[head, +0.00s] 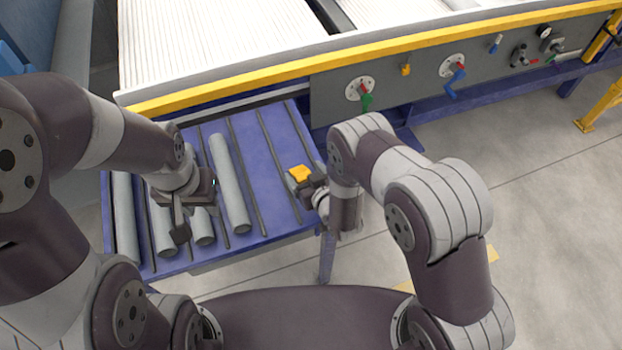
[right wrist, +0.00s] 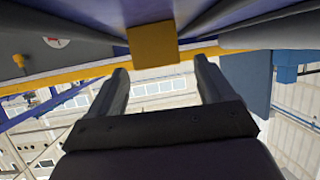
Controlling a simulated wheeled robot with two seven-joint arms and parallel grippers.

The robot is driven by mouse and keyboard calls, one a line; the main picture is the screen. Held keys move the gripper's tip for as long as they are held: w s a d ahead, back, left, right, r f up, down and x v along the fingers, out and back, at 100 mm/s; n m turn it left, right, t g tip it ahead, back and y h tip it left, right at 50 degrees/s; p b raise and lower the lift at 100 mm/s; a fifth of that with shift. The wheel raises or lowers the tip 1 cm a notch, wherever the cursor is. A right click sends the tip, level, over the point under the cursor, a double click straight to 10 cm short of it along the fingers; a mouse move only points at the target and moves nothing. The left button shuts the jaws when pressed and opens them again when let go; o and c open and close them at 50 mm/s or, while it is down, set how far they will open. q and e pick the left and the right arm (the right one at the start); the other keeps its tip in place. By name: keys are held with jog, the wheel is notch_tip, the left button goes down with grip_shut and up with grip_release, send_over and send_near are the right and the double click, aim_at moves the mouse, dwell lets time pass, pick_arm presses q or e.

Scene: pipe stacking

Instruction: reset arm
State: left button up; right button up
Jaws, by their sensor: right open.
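Several grey pipes lie in slots on the blue rack: one at the far left (head: 125,220), one to its right (head: 162,232), a short visible one (head: 204,236) partly under my left gripper, and a long one (head: 231,190). My left gripper (head: 196,212) is over the pipes, its fingers apart; whether it touches a pipe is unclear. My right gripper (head: 302,192) is at the rack's right side, beside a small yellow block (head: 300,173). In the right wrist view its fingers (right wrist: 163,88) are apart with nothing between them; the yellow block (right wrist: 153,45) is beyond the tips.
The blue rack (head: 265,190) has dark dividers and bare room between the long pipe and my right gripper. Behind it stands a conveyor with a yellow rail (head: 230,88) and a grey panel with valves (head: 362,93). Open floor (head: 550,180) lies to the right.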

jog(key=v, duration=1.2)
jog(key=s+d+f+g+h, duration=0.45)
jog(key=s+g, duration=0.25)
jog(key=g, duration=0.2)
jog(key=d+r+m+g, duration=0.1)
jog(key=d+r, duration=0.3)
jog(key=r, duration=0.6)
jog(key=s+d+r+m, duration=0.1)
jog(key=d+r+m, duration=0.2)
jog(key=r, duration=0.8)
jog(key=shift+s+d+m+g+h, duration=0.3)
jog(key=shift+d+g+h, duration=0.15)
jog(key=shift+d, duration=0.15)
jog(key=shift+s, duration=0.1)
